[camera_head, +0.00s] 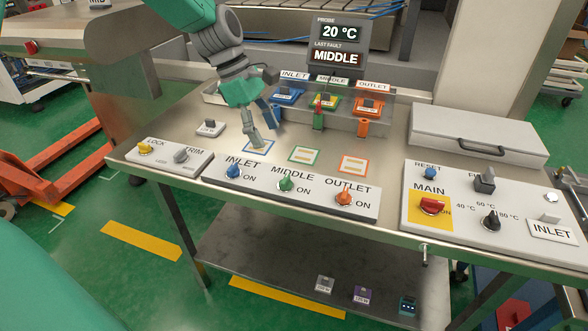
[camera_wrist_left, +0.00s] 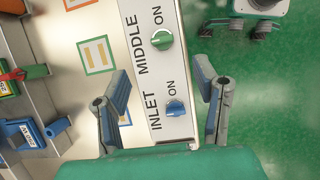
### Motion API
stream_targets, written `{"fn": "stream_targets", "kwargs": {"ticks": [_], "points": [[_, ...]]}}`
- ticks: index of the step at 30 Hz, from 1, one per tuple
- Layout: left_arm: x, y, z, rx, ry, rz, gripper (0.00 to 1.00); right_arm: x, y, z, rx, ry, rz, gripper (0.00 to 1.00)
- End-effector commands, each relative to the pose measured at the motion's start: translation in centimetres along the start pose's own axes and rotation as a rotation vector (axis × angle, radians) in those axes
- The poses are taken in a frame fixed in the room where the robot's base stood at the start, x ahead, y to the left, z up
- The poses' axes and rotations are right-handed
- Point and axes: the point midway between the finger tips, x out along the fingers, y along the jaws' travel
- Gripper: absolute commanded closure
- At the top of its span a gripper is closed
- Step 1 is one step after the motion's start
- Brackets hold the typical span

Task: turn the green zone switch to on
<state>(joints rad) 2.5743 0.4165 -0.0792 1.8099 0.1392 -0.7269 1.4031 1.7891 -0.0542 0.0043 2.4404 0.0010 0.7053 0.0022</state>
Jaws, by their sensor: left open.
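The green zone switch (camera_head: 286,183) is a round knob on the white zone panel (camera_head: 311,206), under the word MIDDLE, with ON printed to its right. It also shows in the wrist view (camera_wrist_left: 162,39), and its exact setting is hard to tell. My left gripper (camera_head: 264,128) is open and empty above the bench, behind the panel and to the left of the green switch. My right gripper is not in view.
The blue INLET switch (camera_head: 233,171) and orange OUTLET switch (camera_head: 344,197) flank the green one. A LOCK and TRIM panel (camera_head: 166,158) is at left. The MAIN panel (camera_head: 461,214) is at right. Behind stand blue, green and orange modules and a display (camera_head: 337,46).

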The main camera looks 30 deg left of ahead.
Motion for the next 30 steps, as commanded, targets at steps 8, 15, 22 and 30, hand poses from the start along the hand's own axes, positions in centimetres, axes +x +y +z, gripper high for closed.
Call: {"fn": "stream_targets", "kwargs": {"ticks": [8,15,22,30], "points": [[5.9,0.2,-0.1,-0.003,0.001,-0.008,0.45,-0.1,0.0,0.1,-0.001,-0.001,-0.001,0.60],[10.5,0.1,0.2,0.000,0.004,-0.004,0.45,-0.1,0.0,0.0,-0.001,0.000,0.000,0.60],[12.7,0.1,0.1,0.000,0.003,-0.003,0.45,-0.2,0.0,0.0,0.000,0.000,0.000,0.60],[13.1,0.2,-0.1,0.000,0.002,-0.002,0.45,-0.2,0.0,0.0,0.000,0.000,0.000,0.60]]}}
